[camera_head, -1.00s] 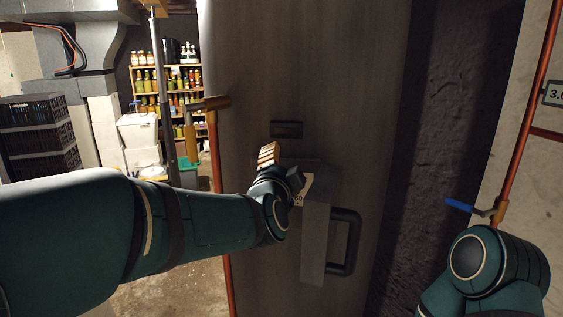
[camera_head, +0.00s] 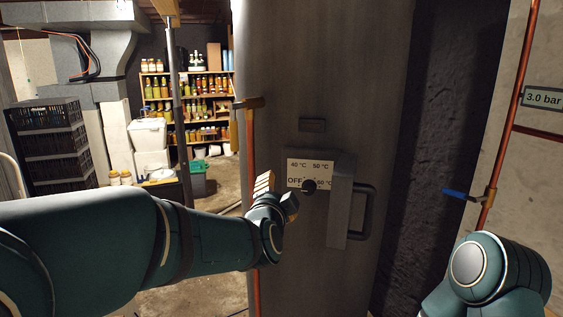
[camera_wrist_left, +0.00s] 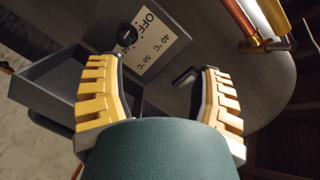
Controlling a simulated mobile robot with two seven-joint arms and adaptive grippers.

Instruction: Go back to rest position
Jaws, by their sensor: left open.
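My left gripper (camera_head: 277,194) is in front of the left part of a grey metal cabinet (camera_head: 345,75). In the left wrist view my left gripper (camera_wrist_left: 160,95) has its two yellow-padded fingers wide apart with nothing held between them. A control box with a white temperature label (camera_head: 308,168) and a dark knob (camera_head: 310,185) sits on the cabinet, right of the gripper and apart from it. The label (camera_wrist_left: 155,45) and knob (camera_wrist_left: 127,37) also show beyond the fingers in the left wrist view. My right arm shows at the lower right; its gripper is out of view.
A dark handle (camera_head: 366,212) sticks out beside the control box. A copper pipe (camera_head: 251,150) runs along the cabinet's left side. Another pipe with a blue valve lever (camera_head: 456,194) is at the right. Black crates (camera_head: 48,140) and a jar shelf (camera_head: 187,98) stand farther back left.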

